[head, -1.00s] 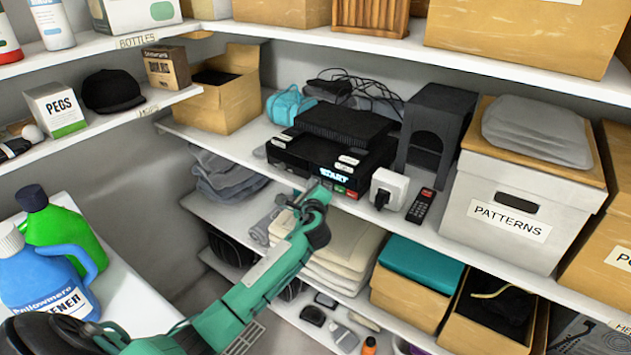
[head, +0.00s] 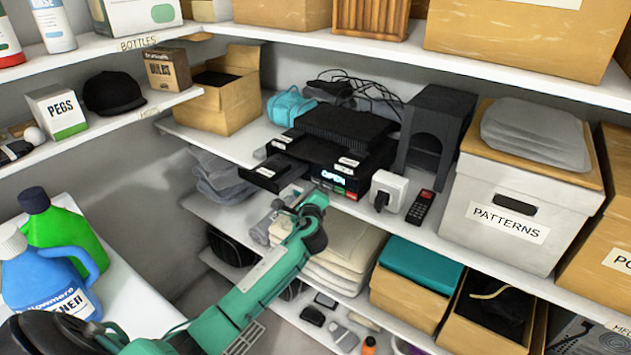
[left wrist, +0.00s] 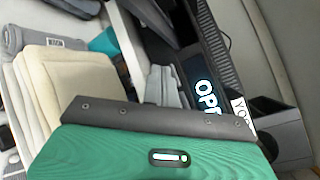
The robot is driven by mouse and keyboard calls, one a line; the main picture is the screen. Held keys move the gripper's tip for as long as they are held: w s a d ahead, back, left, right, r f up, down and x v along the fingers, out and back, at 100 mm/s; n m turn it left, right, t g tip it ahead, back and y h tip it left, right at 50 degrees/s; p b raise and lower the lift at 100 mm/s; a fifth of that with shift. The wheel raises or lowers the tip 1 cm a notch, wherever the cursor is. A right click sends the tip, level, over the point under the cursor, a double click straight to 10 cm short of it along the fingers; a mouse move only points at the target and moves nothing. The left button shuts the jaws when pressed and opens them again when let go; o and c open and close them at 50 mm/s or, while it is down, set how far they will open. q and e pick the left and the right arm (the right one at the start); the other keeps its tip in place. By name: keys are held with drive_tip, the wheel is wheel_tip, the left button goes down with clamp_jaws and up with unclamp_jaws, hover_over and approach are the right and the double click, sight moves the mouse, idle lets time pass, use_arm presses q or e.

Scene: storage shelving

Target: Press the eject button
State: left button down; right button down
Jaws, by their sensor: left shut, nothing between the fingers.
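The black disc player (head: 345,150) stands on the middle shelf, its lit display (head: 333,178) reading like "OPEN". The display also shows in the left wrist view (left wrist: 203,88), partly cut off. A black disc tray (head: 273,173) sticks out of the player's front at the left. Small green and red marks (head: 350,195) show under the display. I cannot tell which control is the eject button. My left gripper (head: 283,208) is shut and empty, just in front of and below the player's front. Its closed grey fingers (left wrist: 162,87) point toward the player. My right gripper is out of view.
Folded cream cloths (head: 345,245) lie on the shelf below. An upper shelf (head: 380,40) overhangs the player.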

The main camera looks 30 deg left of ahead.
use_arm(q)
drive_tip(key=s+p, duration=0.1)
drive_tip(key=s, duration=0.1)
drive_tip(key=s+p, duration=0.1)
drive_tip(key=s, duration=0.2)
drive_tip(key=shift+a, duration=0.2)
idle(0.9)
